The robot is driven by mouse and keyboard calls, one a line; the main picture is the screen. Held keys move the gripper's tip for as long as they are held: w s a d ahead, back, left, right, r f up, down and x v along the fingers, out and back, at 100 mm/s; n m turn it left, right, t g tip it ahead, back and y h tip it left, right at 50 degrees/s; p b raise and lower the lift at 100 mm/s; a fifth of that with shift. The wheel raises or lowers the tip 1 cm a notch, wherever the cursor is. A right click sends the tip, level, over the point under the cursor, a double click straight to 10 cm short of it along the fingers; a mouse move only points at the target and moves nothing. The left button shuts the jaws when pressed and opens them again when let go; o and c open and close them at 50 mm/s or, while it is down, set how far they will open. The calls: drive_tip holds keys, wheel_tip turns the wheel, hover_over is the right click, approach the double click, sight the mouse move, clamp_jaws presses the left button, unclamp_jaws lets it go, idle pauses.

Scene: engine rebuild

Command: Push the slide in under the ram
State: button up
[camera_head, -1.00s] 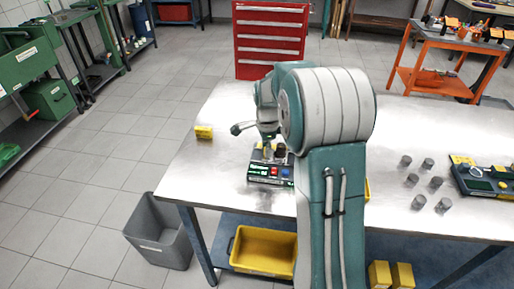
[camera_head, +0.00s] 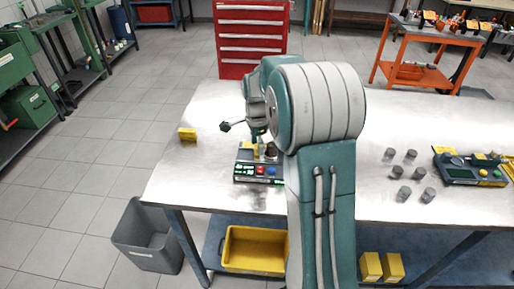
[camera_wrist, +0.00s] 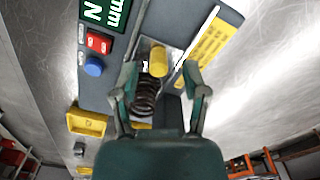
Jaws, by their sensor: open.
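In the head view the spring tester (camera_head: 245,172) stands near the front edge of the steel bench, partly hidden by my arm. The wrist view shows its grey body (camera_wrist: 95,15) with a green display, a red button and a blue button. A dark coil spring (camera_wrist: 146,95) is on it, beside a yellow cylinder (camera_wrist: 159,60). I cannot tell which parts are the slide and the ram. My gripper (camera_wrist: 160,82) is open, one finger on each side of the spring and cylinder. No clear contact shows.
A yellow block (camera_head: 187,134) lies left of the tester. Several grey cylinders (camera_head: 404,172) and a second device (camera_head: 470,180) are to the right. A grey bin (camera_head: 148,240) stands on the floor. The bench between tester and cylinders is largely covered by my arm.

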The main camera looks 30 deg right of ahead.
wheel_tip(320, 180, up, 10)
drive_tip(key=shift+r, duration=0.15)
